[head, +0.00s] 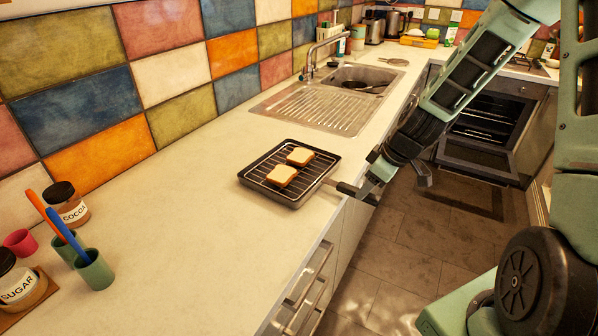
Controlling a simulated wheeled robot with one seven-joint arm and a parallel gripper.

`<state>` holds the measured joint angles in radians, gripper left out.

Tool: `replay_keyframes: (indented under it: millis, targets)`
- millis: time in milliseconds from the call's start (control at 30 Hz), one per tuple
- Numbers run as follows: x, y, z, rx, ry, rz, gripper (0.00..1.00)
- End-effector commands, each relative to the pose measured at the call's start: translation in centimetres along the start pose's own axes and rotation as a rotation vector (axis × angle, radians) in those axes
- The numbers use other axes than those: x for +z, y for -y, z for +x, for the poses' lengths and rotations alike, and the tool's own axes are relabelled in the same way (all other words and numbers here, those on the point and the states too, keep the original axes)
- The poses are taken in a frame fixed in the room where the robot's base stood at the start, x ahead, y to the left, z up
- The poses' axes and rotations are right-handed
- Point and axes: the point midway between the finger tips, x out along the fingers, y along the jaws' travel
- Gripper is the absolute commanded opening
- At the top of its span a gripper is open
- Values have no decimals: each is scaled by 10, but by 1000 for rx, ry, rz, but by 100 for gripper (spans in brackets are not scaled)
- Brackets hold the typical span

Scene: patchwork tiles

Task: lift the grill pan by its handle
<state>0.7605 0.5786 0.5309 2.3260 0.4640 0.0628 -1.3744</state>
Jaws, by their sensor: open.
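The grill pan (262,164) is a dark, shallow rectangular pan with a wire rack. It lies flat on the pale counter (180,215) near its front edge. Two slices of bread, one nearer (282,175) and one farther (300,156), lie on the rack. The pan's handle (343,187) points right, out past the counter edge. My gripper (371,193) is open at the outer end of the handle, beyond the counter edge. Its fingers overlap the handle in the picture, and I cannot tell whether they touch it.
A sink with a drainboard (318,108) lies behind the pan. Cocoa (70,203) and sugar (18,283) jars and green cups (94,270) with utensils stand at the left. Drawer handles (308,285) project below the counter. An oven door (474,160) hangs open beyond my arm.

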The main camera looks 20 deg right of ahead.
Motion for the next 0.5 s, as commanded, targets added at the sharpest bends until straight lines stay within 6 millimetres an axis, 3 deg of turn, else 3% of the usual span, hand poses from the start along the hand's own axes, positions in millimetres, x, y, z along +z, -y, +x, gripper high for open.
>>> replay_keyframes:
  millis: [200,500]
  targets:
    - [0,0,23,-2,0,0,53]
    - [0,0,28,1,0,0,53]
